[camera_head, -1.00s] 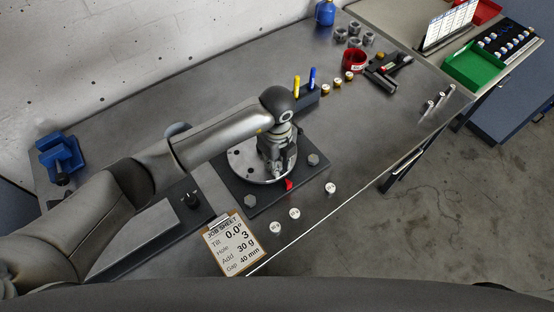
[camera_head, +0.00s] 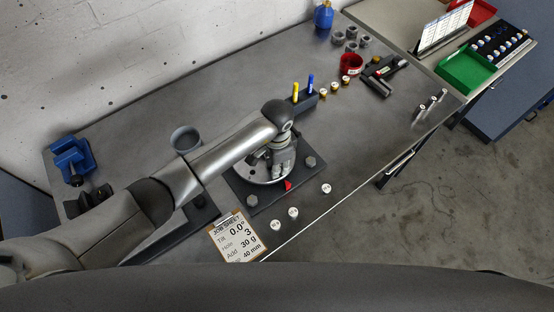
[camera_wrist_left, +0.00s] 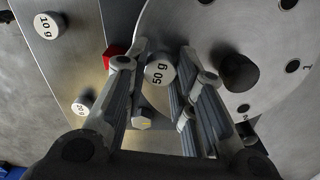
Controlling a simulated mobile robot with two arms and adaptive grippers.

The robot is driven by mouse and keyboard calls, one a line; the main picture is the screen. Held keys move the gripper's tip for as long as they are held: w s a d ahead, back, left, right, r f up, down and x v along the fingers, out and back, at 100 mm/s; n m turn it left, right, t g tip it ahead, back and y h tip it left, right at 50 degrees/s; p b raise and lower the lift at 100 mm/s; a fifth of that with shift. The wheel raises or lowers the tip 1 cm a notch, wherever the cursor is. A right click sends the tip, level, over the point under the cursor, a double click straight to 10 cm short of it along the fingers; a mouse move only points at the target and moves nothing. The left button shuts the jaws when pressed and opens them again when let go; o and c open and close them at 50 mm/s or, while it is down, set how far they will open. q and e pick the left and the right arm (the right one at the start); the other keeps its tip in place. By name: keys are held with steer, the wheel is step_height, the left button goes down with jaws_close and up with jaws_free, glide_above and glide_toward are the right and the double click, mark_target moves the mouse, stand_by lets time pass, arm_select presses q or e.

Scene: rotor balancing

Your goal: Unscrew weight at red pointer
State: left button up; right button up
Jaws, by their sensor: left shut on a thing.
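The round metal rotor disc (camera_head: 248,167) sits on a dark base plate, with the red pointer (camera_head: 288,185) at its near edge. The disc (camera_wrist_left: 285,75) has numbered holes, and a dark central knob (camera_wrist_left: 238,68) shows in the left wrist view. My left gripper (camera_wrist_left: 160,72) is shut on a white-topped weight marked 50 g (camera_wrist_left: 159,69), at the disc's rim beside the red pointer (camera_wrist_left: 113,53). In the head view the left gripper (camera_head: 276,174) hides this weight. Whether its thread is still in the disc cannot be told. My right gripper is not in view.
Loose weights (camera_head: 293,212) lie along the bench's front edge, near the job sheet (camera_head: 236,237). Bolts (camera_head: 310,162) stand on the base plate corners. A pen holder (camera_head: 304,104), brass-coloured weights (camera_head: 334,87) and a red ring-shaped container (camera_head: 351,64) lie beyond.

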arm_select(q)
steer(key=shift+r+n, duration=0.15)
steer(key=shift+n, duration=0.55)
steer(key=n+p, duration=0.1)
steer(key=p, duration=0.1)
steer(key=shift+s+d+r+p, duration=0.1)
steer(key=shift+r+p, duration=0.05)
steer(key=shift+p, duration=0.15)
steer(key=shift+n, duration=0.3)
steer(key=shift+f, duration=0.3)
steer(key=o, duration=1.1)
steer(key=shift+c, duration=0.6)
